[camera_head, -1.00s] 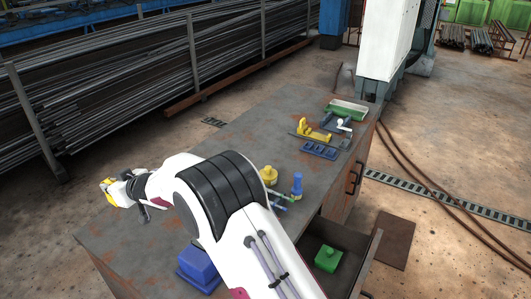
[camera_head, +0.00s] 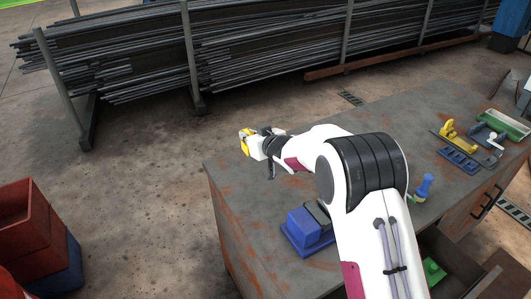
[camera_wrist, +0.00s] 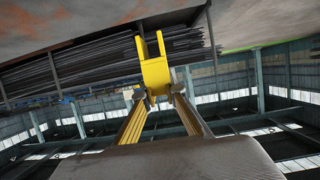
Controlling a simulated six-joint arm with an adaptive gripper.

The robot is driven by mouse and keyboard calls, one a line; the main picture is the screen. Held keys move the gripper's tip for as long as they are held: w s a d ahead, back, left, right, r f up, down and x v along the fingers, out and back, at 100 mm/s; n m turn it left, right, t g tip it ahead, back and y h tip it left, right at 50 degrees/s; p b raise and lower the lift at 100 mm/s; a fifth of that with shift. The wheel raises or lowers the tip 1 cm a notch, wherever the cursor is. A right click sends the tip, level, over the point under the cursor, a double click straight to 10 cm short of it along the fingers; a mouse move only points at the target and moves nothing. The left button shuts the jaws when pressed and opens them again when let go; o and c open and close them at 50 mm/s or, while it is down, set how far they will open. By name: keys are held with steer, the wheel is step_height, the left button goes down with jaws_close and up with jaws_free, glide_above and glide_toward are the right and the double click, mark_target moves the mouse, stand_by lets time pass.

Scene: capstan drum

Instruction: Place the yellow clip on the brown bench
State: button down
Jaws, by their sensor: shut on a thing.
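The yellow clip (camera_wrist: 154,70) is a two-pronged piece held between the fingertips of my gripper (camera_wrist: 155,93) in the wrist view. In the head view, the yellow clip (camera_head: 245,143) shows small at the end of my gripper (camera_head: 250,143). My gripper is shut on it and raised, near the bench's far left edge in the picture. The only bench in view is a workbench (camera_head: 245,190) with a grey top and rust-brown patches. My arm covers part of its top.
A blue boxy device (camera_head: 305,230) stands on the bench's near left part. A blue knobbed piece (camera_head: 424,187), a yellow tool (camera_head: 448,130) and a blue tray (camera_head: 459,160) are on the right. Red bins (camera_head: 28,230) stand on the floor at left. Pipe racks (camera_head: 270,45) stand behind.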

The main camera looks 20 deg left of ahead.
steer(key=shift+f, duration=2.7)
steer(key=shift+f, duration=1.85)
steer(key=shift+f, duration=0.2)
steer(key=c, duration=2.1)
jaws_free()
steer(key=shift+r, duration=0.25)
steer(key=shift+v, duration=3.75)
